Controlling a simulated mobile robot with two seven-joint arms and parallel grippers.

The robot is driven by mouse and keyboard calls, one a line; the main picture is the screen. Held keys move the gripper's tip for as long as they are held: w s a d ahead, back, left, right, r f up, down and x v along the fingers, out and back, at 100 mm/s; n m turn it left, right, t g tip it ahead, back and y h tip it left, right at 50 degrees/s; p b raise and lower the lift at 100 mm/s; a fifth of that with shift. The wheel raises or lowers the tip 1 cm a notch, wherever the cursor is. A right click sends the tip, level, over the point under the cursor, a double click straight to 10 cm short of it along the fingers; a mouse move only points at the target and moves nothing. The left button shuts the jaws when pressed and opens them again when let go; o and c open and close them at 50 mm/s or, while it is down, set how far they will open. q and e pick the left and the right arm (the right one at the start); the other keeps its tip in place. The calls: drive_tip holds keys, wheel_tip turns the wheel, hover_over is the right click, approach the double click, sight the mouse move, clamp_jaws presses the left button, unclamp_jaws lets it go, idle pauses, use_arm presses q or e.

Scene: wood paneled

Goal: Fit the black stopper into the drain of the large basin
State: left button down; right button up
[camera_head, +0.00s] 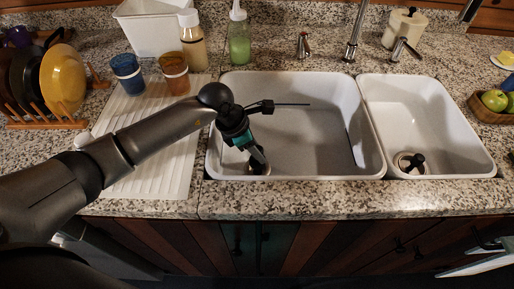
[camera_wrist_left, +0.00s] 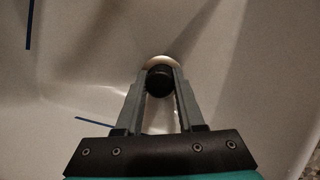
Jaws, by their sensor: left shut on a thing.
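The large basin (camera_head: 318,95) is the white left bowl of the double sink. My left gripper (camera_head: 260,163) reaches down into its front left part, near the bottom. In the left wrist view my left gripper (camera_wrist_left: 159,78) is shut on the black stopper (camera_wrist_left: 158,84), its fingers on either side of the dark round knob. A pale rim of the drain (camera_wrist_left: 160,61) shows just behind the stopper. The gripper covers most of the drain, and I cannot tell whether the stopper is seated. My right gripper is not in view.
The small basin (camera_head: 405,100) at the right has its own drain with a dark stopper (camera_head: 417,160). The faucet (camera_head: 354,38) stands behind. Cups (camera_head: 174,72), a white drainboard (camera_head: 150,180) and a dish rack (camera_head: 45,122) are at the left. The large basin's right side is empty.

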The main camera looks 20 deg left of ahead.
use_arm(q)
drive_tip(key=shift+f+b, duration=0.3)
drive_tip(key=shift+f, duration=0.3)
drive_tip(key=shift+f+b, duration=1.4)
drive_tip(key=shift+f, duration=0.15)
idle(1.0)
drive_tip(key=shift+c, duration=2.2)
unclamp_jaws()
drive_tip(key=p+v, duration=0.3)
drive_tip(key=v, duration=1.2)
drive_tip(key=shift+r, duration=0.2)
